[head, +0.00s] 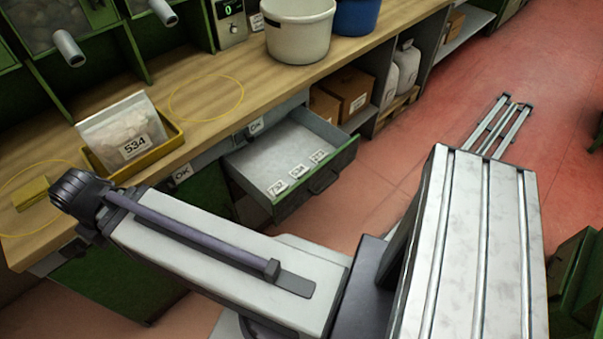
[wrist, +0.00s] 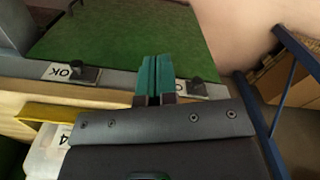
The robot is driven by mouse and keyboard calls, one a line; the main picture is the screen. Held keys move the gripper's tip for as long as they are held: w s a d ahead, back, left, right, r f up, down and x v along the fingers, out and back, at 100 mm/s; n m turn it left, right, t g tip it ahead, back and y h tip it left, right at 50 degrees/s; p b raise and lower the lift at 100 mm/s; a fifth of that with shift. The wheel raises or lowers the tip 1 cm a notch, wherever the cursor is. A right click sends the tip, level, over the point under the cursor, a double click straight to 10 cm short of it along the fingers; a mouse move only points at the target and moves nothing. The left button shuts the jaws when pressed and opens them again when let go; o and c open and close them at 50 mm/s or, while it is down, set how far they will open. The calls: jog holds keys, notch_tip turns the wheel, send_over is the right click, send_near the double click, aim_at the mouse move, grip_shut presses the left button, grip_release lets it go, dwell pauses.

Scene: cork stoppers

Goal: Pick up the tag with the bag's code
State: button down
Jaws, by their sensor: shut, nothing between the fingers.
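The clear bag (head: 122,135), with white label 534, stands in a yellow tray (head: 168,143) on the bench. Three small white tags lie apart in a row in the open drawer (head: 262,163): a near tag (head: 278,187), a middle tag (head: 298,171) and a far tag (head: 318,156). The middle one seems to read 534; the other codes are too small to read surely. In the wrist view my gripper (wrist: 155,62) has its teal fingers together and empty, in front of the green cabinet front. The tags do not show there. My fingers cannot be made out in the head view.
The drawer's front and handle (head: 323,181) stick out over the red floor. A yellow block (head: 31,193) lies on the bench at left. A white bucket (head: 299,31) and a blue bucket (head: 355,14) stand at the back. Boxes (head: 350,92) fill the shelf beyond the drawer.

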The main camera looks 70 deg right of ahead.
jog(key=c, duration=1.8)
grip_release()
jog(key=o, duration=0.7)
